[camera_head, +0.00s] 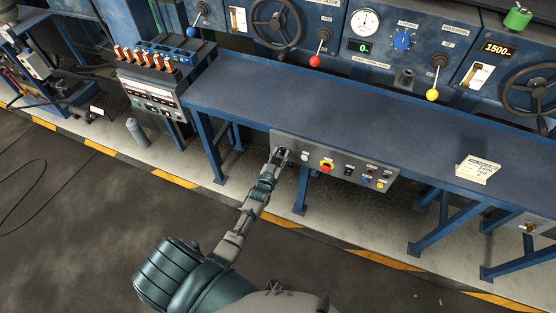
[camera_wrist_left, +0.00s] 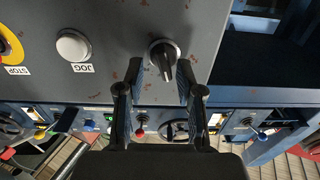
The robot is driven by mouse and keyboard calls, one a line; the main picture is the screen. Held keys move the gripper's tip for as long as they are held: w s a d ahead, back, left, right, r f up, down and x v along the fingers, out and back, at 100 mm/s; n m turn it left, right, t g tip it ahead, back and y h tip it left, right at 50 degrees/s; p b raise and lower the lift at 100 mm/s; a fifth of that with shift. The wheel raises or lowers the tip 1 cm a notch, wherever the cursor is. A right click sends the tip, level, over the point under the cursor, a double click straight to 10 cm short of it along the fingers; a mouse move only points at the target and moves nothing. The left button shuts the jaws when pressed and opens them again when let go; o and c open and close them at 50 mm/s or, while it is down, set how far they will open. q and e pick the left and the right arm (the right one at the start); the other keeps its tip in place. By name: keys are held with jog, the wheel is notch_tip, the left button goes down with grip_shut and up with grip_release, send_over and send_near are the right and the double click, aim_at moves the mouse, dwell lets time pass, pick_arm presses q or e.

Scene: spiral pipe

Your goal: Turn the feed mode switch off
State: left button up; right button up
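A grey control panel (camera_head: 345,166) hangs on the front edge of the long blue bench. A black rotary knob at its left end, seemingly the feed mode switch, shows in the left wrist view (camera_wrist_left: 163,56); I see no readable label for it. My left gripper (camera_head: 279,155) is at that end of the panel and largely hides the knob in the head view. In the left wrist view its two dark fingers (camera_wrist_left: 159,72) are apart, one on each side of the knob, with gaps visible; contact cannot be told. My right gripper is not in view.
Beside the knob are a white JOG button (camera_wrist_left: 73,46) and a red stop button with yellow ring (camera_head: 326,167). Smaller switches and buttons sit farther right. The blue bench top (camera_head: 330,104) holds a paper note (camera_head: 478,169). Blue legs stand below.

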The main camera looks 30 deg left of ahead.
pick_arm(q)
jog(key=shift+s+d+f, duration=0.1)
jog(key=shift+s+f, duration=0.15)
jog(key=shift+s, duration=0.15)
jog(key=s+d, duration=0.2)
jog(key=s, duration=0.9)
jog(key=shift+r, duration=0.35)
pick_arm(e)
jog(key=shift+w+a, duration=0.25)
